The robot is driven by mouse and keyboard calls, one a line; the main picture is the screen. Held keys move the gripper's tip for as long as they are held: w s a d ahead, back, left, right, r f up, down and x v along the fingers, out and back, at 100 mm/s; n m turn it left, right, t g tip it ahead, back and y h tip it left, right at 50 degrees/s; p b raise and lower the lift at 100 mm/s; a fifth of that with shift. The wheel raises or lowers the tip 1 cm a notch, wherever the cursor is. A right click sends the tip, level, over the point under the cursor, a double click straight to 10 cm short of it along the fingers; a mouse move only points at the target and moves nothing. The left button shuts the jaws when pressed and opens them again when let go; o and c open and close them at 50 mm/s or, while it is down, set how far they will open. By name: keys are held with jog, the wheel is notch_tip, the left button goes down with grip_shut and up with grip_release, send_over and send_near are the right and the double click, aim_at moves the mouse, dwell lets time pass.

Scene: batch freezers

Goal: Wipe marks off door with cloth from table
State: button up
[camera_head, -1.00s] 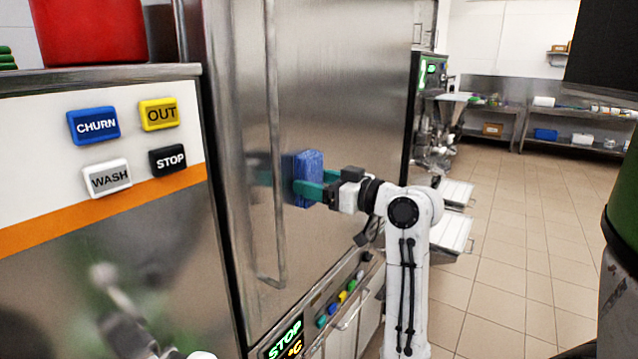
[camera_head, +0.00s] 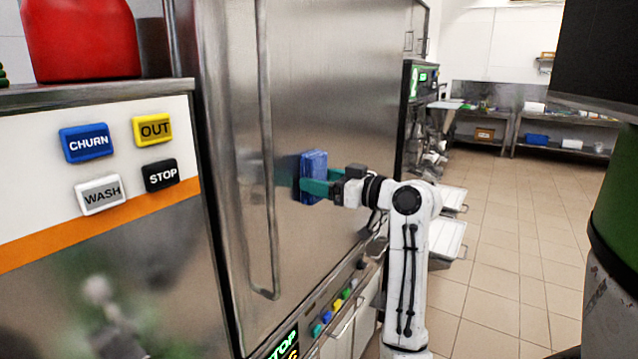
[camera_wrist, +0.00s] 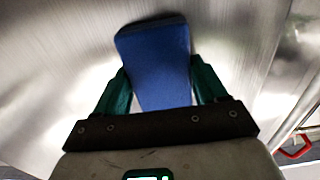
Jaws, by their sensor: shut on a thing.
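The door (camera_head: 345,80) is a tall brushed-metal panel in the middle of the head view, with a long vertical bar handle (camera_head: 268,150) on its left part. My gripper (camera_head: 314,187), with green fingers, is shut on the blue cloth (camera_head: 313,165), which looks like a folded block. The cloth is at the door's face, right of the handle. In the wrist view the cloth (camera_wrist: 160,65) is between both green fingers, with the metal surface (camera_wrist: 240,40) behind it. I cannot make out distinct marks on the door; the part behind the cloth is hidden.
A panel with CHURN (camera_head: 87,143), OUT, WASH and STOP buttons is at the left, under a red container (camera_head: 82,40). Small coloured knobs (camera_head: 338,304) sit below the door. Tiled floor (camera_head: 510,250) is open at the right. A large green object (camera_head: 615,190) stands at the right edge.

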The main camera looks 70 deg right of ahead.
aim_at(296, 183)
jog(key=s+d+b, duration=0.1)
jog(key=s+d, duration=0.1)
jog(key=d, duration=0.5)
jog(key=shift+d, duration=0.25)
dwell(0.4)
jog(key=shift+w+a, duration=0.1)
jog(key=shift+w+a+p, duration=0.15)
jog(key=shift+w+a, duration=0.35)
jog(key=shift+a, duration=1.45)
jog(key=shift+w+a+p, duration=0.15)
jog(key=shift+w+a, duration=0.3)
jog(key=shift+a, duration=1.45)
jog(key=shift+w+a+p, duration=0.15)
jog(key=shift+w+a, duration=0.35)
jog(key=shift+a, duration=1.45)
jog(key=shift+s, duration=0.1)
jog(key=shift+v, duration=2.95)
jog(key=shift+s, duration=0.1)
jog(key=shift+p+v, duration=0.35)
jog(key=shift+v, duration=1.05)
